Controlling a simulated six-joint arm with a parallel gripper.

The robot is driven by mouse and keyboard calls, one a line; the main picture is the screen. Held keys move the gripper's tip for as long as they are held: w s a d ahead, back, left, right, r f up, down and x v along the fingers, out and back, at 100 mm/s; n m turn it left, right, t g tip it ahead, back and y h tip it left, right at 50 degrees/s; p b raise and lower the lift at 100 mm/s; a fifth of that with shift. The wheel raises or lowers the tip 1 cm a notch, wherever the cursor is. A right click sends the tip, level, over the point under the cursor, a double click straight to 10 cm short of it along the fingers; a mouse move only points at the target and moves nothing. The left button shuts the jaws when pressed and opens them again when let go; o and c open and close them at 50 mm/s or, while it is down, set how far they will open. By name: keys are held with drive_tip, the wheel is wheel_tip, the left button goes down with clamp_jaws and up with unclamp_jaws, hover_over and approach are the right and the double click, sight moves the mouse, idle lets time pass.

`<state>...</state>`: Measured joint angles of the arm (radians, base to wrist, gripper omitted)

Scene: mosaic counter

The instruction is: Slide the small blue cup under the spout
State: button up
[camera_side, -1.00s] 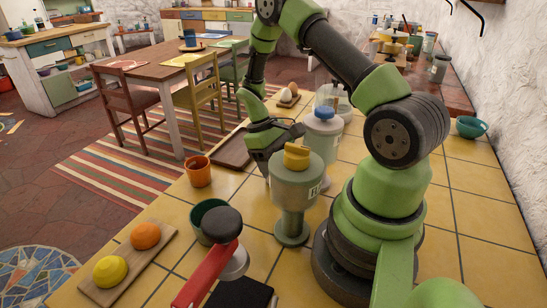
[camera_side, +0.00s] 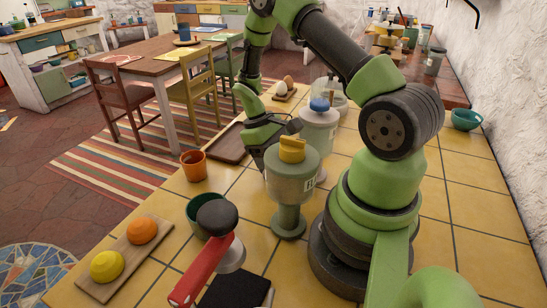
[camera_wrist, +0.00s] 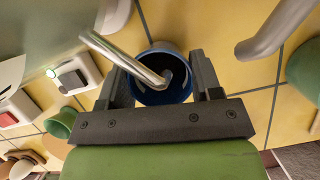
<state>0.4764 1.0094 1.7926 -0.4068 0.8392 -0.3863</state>
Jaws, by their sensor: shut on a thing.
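The small blue cup (camera_wrist: 165,97) stands between the two fingers of my gripper (camera_wrist: 163,68) in the wrist view. The fingers press on it from both sides. I look down into its dark open mouth. A bent silver spout (camera_wrist: 126,60) comes in from the upper left, and its tip shows over the cup's mouth. In the side view my gripper (camera_side: 258,158) is low behind the grey-green dispenser with a yellow lid (camera_side: 292,176). The cup is hidden there.
A blue-lidded dispenser (camera_side: 318,128) stands behind the yellow-lidded one. An orange cup (camera_side: 193,166), a green cup (camera_side: 196,212), a red-handled tool (camera_side: 205,272) and a fruit board (camera_side: 100,288) are nearby. Another metal tube (camera_wrist: 275,30) is at the wrist view's upper right.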

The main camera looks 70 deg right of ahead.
idle(0.4)
drive_tip(key=o, duration=1.1)
drive_tip(key=shift+o, duration=0.2)
wheel_tip(320, 180, up, 7)
idle(0.3)
drive_tip(key=a+r+m+t, duration=0.1)
drive_tip(key=a+r+t, duration=0.5)
drive_tip(key=r, duration=0.7)
drive_tip(key=s+a+r+m+t+y, duration=0.1)
drive_tip(key=s+a+r+t, duration=0.4)
drive_tip(key=s+a+r, duration=0.3)
drive_tip(key=a, duration=0.2)
drive_tip(key=shift+a+t, duration=0.3)
